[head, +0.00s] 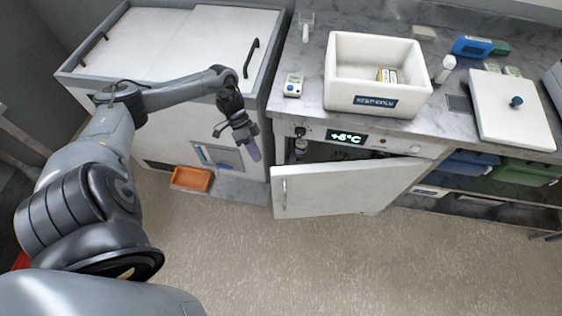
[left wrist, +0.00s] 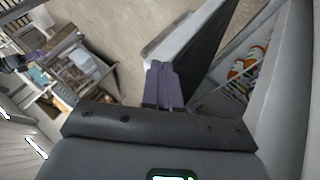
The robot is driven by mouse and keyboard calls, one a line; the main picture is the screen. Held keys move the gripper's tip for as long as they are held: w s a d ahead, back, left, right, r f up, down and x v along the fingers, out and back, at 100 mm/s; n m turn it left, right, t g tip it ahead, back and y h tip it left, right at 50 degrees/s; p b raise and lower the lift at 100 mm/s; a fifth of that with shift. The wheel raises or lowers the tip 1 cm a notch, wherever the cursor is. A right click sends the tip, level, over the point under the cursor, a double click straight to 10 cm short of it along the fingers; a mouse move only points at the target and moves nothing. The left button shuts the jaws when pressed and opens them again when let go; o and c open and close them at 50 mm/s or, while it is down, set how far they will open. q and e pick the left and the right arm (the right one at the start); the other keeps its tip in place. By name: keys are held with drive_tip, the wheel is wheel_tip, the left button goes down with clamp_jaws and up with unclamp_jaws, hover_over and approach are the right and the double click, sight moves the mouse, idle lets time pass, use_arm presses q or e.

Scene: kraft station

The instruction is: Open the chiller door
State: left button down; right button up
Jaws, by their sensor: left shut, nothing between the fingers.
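The chiller door (head: 345,187) is a white panel under the counter, standing partly open. It swings out from its right side, and a vertical metal handle (head: 284,194) is near its left edge. The dark chiller opening (head: 340,154) shows above it, below a display reading +6°C (head: 347,138). My left gripper (head: 254,152) is shut and empty, left of the door's free edge and apart from the handle. In the left wrist view its purple fingers (left wrist: 163,85) point toward the door (left wrist: 183,38), with the chiller's wire shelf (left wrist: 238,82) to their right. Whether they touch the door is unclear.
A white bin (head: 375,75) and a white lid with a blue knob (head: 511,108) are on the marble counter. A white chest (head: 170,45) stands at left, with an orange tray (head: 191,179) by its base. The floor before the door is clear.

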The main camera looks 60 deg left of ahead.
use_arm(q)
drive_tip(key=w+a+r, duration=0.2)
drive_tip(key=a+r, duration=0.1)
drive_tip(key=w+b+x, duration=0.1)
drive_tip(key=b+x, duration=0.1)
drive_tip(key=x, duration=0.8)
drive_tip(key=shift+w+a+f+t+y, duration=0.2)
drive_tip(key=shift+a+t+y, duration=0.15)
drive_tip(key=shift+t+y, duration=0.05)
